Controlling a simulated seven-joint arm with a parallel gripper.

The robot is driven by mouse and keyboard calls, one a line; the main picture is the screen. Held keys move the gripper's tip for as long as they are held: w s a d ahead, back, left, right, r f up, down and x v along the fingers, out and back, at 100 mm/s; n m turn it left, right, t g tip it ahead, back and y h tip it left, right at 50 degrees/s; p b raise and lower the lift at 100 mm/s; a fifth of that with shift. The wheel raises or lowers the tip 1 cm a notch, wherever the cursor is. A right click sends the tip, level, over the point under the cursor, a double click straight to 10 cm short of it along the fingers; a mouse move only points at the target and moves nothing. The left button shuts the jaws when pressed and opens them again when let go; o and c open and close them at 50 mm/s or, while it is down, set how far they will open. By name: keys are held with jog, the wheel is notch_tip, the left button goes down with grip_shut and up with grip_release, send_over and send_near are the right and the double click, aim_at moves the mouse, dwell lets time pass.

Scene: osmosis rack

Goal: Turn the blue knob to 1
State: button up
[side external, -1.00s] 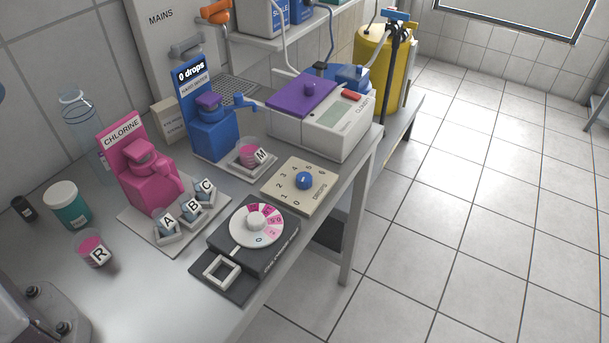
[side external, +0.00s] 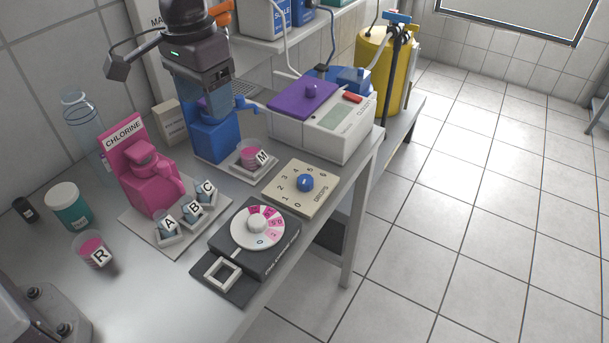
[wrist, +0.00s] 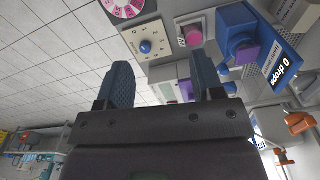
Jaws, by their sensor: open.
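The blue knob (side external: 305,182) sits on a beige plate (side external: 284,196) marked DROPS, with numbers from 0 upward around it. Its small pointer mark is too small to read surely against the numbers. In the wrist view the knob (wrist: 146,47) shows beyond and between my fingertips, nearer the left finger. My gripper (wrist: 162,78) is open and empty, apart from the knob. In the side view my gripper (side external: 212,112) hangs in front of the blue dispenser, left of and above the knob, and hides the dispenser's upper part and its drops display.
A pink beaker marked M (side external: 250,155) stands just behind the plate. A white-and-pink dial (side external: 257,227) is in front of it. The blue dispenser (side external: 212,145) and a white machine with a purple lid (side external: 325,125) stand behind. The bench edge is close on the right.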

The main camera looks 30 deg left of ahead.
jog(key=g, duration=0.1)
send_over(305, 179)
jog(key=s+a, duration=0.1)
jog(key=s, duration=0.2)
notch_tip(305, 179, down, 13)
notch_tip(305, 179, up, 2)
jog(key=w+d+n, duration=0.1)
jog(key=w+n, duration=0.1)
jog(key=w, duration=0.1)
jog(key=shift+t, duration=0.3)
notch_tip(305, 179, down, 12)
jog(key=shift+f, duration=0.15)
jog(key=c, duration=0.9)
